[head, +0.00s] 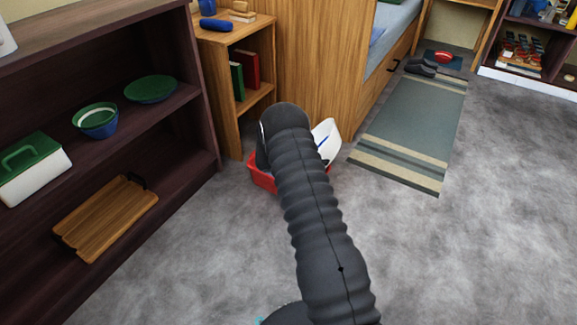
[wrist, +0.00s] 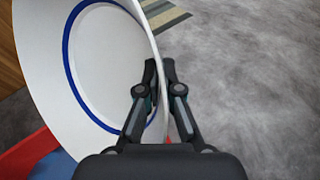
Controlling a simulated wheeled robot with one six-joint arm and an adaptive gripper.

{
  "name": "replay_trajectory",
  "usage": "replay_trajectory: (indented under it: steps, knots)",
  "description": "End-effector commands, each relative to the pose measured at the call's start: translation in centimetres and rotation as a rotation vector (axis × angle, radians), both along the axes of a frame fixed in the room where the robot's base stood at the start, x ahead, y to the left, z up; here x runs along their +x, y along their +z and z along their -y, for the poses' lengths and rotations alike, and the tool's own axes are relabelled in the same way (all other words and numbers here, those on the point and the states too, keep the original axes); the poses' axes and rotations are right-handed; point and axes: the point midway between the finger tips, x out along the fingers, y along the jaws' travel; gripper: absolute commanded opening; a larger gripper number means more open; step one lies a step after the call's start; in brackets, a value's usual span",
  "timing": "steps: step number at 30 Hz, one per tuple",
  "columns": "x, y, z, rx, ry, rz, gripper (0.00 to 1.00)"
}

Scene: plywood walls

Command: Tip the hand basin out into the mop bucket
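The hand basin (wrist: 115,65) is white with a blue ring inside. In the wrist view it stands steeply tilted, filling the upper left. My gripper (wrist: 160,72) is shut on its rim, with one finger on each side. The mop bucket (wrist: 28,153) is red, with blue inside, and lies below the basin at lower left. In the head view the bucket (head: 262,180) sits on the floor, mostly hidden by my arm. The basin (head: 329,134) shows as a white tilted piece above the bucket's right side. My gripper is hidden there.
A dark shelf (head: 188,95) with bowls, a box and a wooden tray stands at left. A small wooden shelf (head: 222,90) and a wooden bed side (head: 320,60) stand behind the bucket. A striped rug (head: 415,130) lies to the right. The grey floor at right is clear.

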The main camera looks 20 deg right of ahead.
Motion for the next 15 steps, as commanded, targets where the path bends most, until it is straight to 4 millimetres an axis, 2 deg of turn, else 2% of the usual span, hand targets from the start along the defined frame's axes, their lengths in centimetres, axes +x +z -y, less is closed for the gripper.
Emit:
replay_trajectory:
  steps: [4, 8, 15]
  knots:
    - [-1.4, -2.6, 1.8, 0.13, -0.006, 0.099, 0.0]
    - [-2.2, -3.0, 3.1, 0.23, -0.004, 0.18, 0.0]
    - [-2.4, -3.2, 3.3, 0.254, -0.003, 0.198, 0.0]
